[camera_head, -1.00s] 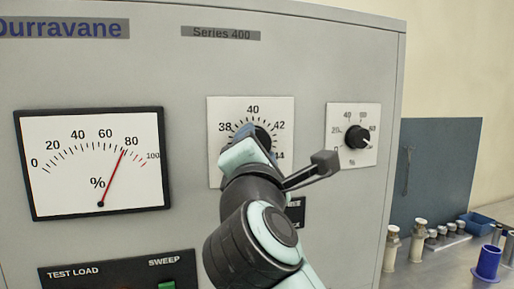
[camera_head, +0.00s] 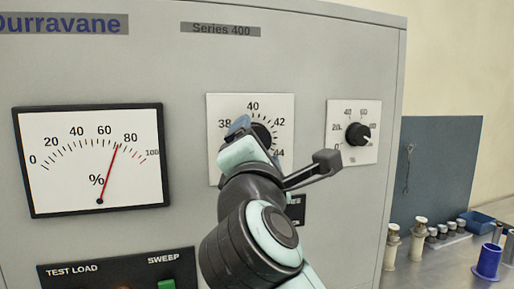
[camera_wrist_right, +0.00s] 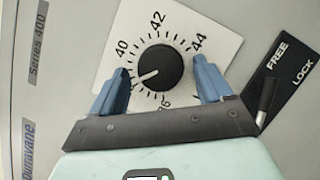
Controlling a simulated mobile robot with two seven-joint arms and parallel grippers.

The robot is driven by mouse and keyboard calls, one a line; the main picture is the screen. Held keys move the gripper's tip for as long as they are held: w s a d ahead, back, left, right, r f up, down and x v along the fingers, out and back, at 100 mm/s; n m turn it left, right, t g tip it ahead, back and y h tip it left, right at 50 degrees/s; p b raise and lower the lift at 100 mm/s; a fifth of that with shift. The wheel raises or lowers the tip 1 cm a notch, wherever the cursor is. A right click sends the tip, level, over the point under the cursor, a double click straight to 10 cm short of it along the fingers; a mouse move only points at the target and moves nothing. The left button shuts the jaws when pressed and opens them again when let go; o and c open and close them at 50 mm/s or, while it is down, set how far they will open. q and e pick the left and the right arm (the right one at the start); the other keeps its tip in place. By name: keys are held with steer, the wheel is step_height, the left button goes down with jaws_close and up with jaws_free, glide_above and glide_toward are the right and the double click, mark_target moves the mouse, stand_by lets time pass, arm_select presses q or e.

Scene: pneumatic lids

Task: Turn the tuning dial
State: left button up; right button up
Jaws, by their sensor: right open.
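The tuning dial is a round black knob (camera_wrist_right: 160,68) with a white pointer line, on a white scale plate (camera_wrist_right: 110,68). In the right wrist view its pointer aims to the lower left, below the 40, toward the left finger. In the head view the dial (camera_head: 263,134) is partly covered by my right gripper (camera_head: 240,126). In the wrist view the open blue fingers of that gripper (camera_wrist_right: 162,88) stand on either side of the knob, with visible gaps. The meter (camera_head: 91,190) has its red needle between 60 and 80. My left gripper is out of view.
A FREE/LOCK plate (camera_wrist_right: 287,75) with a black lever (camera_wrist_right: 267,97) sits close to the right finger. A smaller percent knob (camera_head: 358,134) is right of my arm. A green SWEEP switch (camera_head: 167,284) is below. Bottles and a blue cup (camera_head: 487,262) stand at right.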

steer(key=b+v, duration=0.5)
steer(key=v, duration=0.7)
steer(key=shift+s, duration=0.35)
